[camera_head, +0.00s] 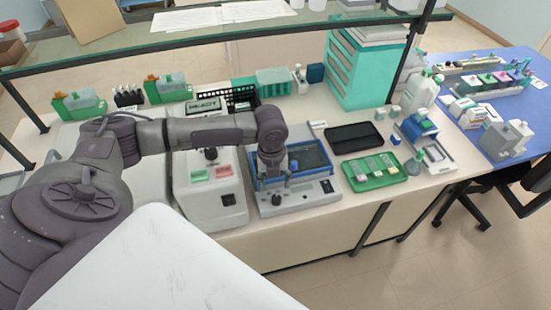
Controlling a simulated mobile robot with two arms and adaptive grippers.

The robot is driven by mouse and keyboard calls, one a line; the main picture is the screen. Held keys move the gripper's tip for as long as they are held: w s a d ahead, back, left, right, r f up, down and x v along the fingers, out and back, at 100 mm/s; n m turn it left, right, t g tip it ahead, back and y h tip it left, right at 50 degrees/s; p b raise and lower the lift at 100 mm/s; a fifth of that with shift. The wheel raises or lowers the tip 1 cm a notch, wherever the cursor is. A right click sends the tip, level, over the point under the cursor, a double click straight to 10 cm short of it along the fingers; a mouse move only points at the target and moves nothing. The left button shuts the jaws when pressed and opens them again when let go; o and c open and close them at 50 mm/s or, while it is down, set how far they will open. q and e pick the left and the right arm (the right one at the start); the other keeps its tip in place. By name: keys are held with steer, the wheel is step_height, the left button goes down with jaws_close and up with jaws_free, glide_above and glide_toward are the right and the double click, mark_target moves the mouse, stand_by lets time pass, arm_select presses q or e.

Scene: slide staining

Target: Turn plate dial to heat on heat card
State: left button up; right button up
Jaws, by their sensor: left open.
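A low white plate unit (300,203) stands at the front of the bench, with a blue-rimmed tray (318,178) on top. A dark round dial (277,200) sits on its front face; its pointer is too small to read. My left gripper (273,179) hangs down over the left part of the tray, above and behind the dial. It is open, with nothing seen between its fingers. A green card (199,175) and a pink card (223,172) lie on the white machine to the left; their writing is unreadable, so I cannot tell which is the heat card. My right gripper is out of view.
A green tray with slides (374,184) and a black tray (354,138) lie right of the plate unit. A teal drawer cabinet (355,70) stands behind. A glass shelf (200,30) crosses above the bench. The blue table (510,142) is at right.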

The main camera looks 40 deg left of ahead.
arm_select(q)
steer(key=shift+r, duration=2.2)
steer(key=shift+s+f, duration=0.1)
